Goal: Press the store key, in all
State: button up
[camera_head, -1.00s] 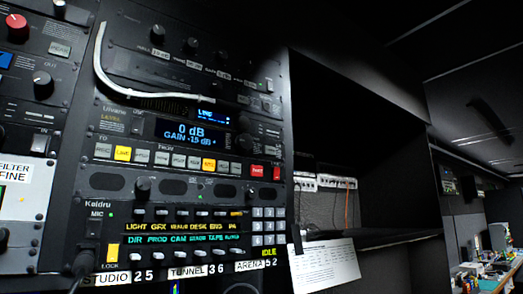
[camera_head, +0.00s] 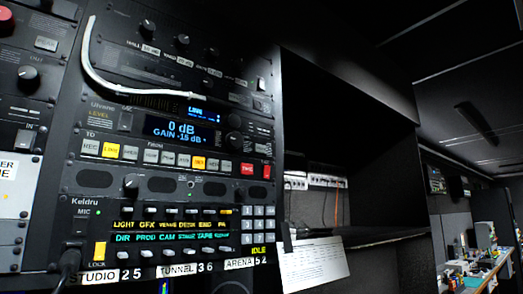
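A rack unit labelled Ulvano, with a lit blue display (camera_head: 182,131) reading "0 dB" and a gain line, is at the centre left. Below it runs a row of small keys. One yellow key (camera_head: 111,150) and one amber key (camera_head: 198,161) are lit; several grey keys (camera_head: 168,158) lie between and beside them. Two red keys, one (camera_head: 246,168) beside the other (camera_head: 266,171), end the row at the right. The small key captions are mostly unreadable, so I cannot tell which is the store key. My gripper is not in view.
A white cable (camera_head: 100,82) hangs in front of the upper panel, above the display. Below is the Keldru panel (camera_head: 88,203) with knobs, coloured labels and a grey keypad (camera_head: 257,225). A paper sheet (camera_head: 312,265) hangs from a shelf (camera_head: 372,238) at the right; a cluttered bench (camera_head: 480,268) lies beyond.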

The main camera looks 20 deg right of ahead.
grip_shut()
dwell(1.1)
